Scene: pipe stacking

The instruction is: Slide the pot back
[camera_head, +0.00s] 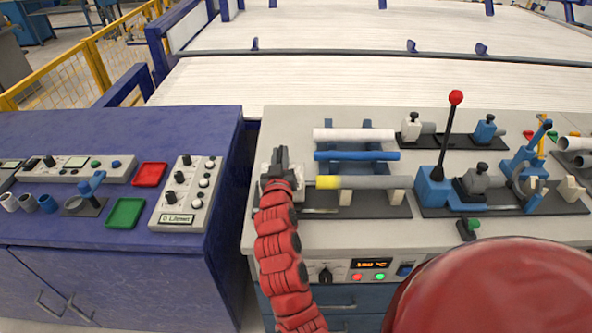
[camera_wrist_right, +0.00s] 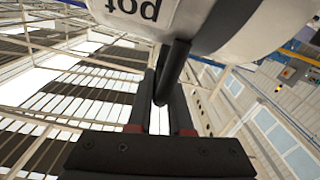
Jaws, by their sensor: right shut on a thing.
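The pot (camera_wrist_right: 240,28) is a white rounded body with a label reading "pot", upside down at the top of the right wrist view. A dark rod-like handle (camera_wrist_right: 174,68) comes down from it. My right gripper (camera_wrist_right: 163,98) has its dark fingers on both sides of this handle and is shut on it. In the head view my right gripper (camera_head: 281,158) is at the left end of the bench, left of a grey pipe with a yellow end (camera_head: 365,182). The red arm and gripper hide most of the pot there. My left gripper is not in view.
A white pipe (camera_head: 353,135) and a blue pipe (camera_head: 356,156) lie behind the grey one. A blue cabinet (camera_head: 215,122) with trays and a control box is at left, across a narrow gap.

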